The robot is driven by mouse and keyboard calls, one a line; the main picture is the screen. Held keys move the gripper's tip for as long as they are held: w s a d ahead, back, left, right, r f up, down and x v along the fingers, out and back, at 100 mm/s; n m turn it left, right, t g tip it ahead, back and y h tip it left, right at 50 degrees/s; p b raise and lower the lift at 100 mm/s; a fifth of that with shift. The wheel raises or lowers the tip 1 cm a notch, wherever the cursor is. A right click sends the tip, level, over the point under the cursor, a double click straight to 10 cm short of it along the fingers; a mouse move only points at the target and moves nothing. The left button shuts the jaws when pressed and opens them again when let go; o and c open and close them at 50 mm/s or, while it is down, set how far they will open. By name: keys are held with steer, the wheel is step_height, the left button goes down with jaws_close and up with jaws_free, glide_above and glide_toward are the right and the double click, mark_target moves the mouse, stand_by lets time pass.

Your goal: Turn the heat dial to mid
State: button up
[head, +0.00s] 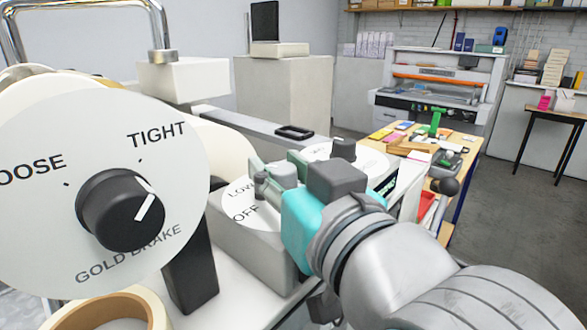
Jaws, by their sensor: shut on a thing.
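The heat dial (238,205) is a white round plate on a grey housing at the centre of the head view. The words LOW and OFF show on its left side. My gripper (278,176), with a teal and grey body, reaches in from the lower right. It is shut on the dial's knob, with its fingertips over the plate. The gripper hides most of the knob, its pointer and the right part of the scale, so the setting cannot be read.
A large gold brake dial (120,210) with a black knob stands close at left. Another white dial (343,150) with a dark knob sits just behind my gripper. A tape roll (100,308) lies at lower left. Open floor (515,235) is at right.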

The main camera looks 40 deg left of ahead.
mark_target(281, 167)
steer(key=o, duration=1.2)
steer(key=shift+c, duration=0.2)
steer(key=shift+r, duration=5)
